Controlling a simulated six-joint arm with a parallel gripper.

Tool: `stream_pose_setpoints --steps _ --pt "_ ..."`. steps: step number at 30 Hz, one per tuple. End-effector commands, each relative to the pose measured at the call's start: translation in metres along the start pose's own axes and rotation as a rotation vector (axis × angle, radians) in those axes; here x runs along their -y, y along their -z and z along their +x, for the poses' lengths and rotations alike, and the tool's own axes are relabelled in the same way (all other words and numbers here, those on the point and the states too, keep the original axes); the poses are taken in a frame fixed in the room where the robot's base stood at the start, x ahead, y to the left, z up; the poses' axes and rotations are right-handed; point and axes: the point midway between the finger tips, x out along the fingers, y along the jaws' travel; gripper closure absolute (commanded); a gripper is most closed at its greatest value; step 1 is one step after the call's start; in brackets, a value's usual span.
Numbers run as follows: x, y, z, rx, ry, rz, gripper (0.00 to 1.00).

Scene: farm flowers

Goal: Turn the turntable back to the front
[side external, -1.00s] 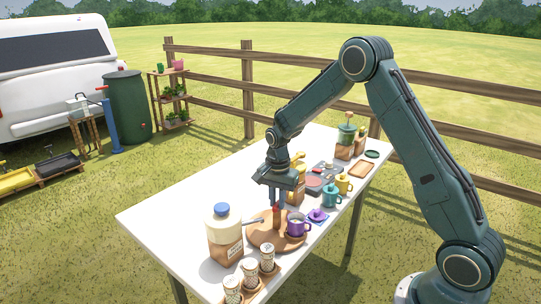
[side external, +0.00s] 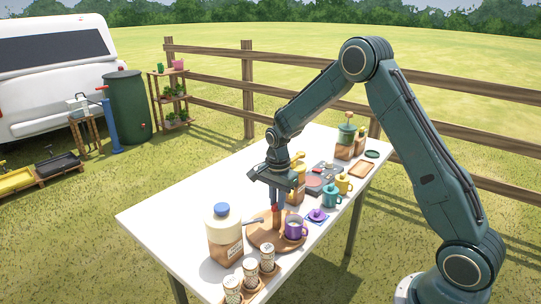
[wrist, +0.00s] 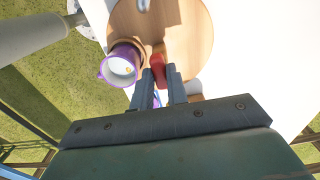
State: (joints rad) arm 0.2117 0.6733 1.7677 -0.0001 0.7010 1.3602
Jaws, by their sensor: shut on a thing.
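The turntable (side external: 261,238) is a round wooden disc on the white table. It also fills the top middle of the wrist view (wrist: 196,32). A purple mug (side external: 294,230) stands on it near its right rim; in the wrist view the mug (wrist: 121,66) is left of my fingers. An upright red peg (wrist: 158,62) shows at my fingertips. My gripper (side external: 275,208) points down over the turntable and is shut on the red peg. The fingers hide part of the peg.
A large cream jar with a blue lid (side external: 223,226) stands close at the left of the turntable. Several patterned shakers (side external: 250,272) stand in front. A teal mug (side external: 331,196) and a purple lidded item (side external: 317,215) sit to the right. The table's left end (side external: 165,215) is clear.

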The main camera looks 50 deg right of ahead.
Motion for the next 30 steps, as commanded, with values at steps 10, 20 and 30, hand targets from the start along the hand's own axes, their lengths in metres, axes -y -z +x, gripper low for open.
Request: stream_pose_setpoints --steps 10,20,30 --pt "0.001 0.0 -0.001 -0.001 0.002 0.0 0.63" --pt "0.0 0.0 -0.003 0.0 0.002 -0.001 0.63" --pt "0.001 0.0 -0.036 -0.001 0.005 -0.001 0.63"
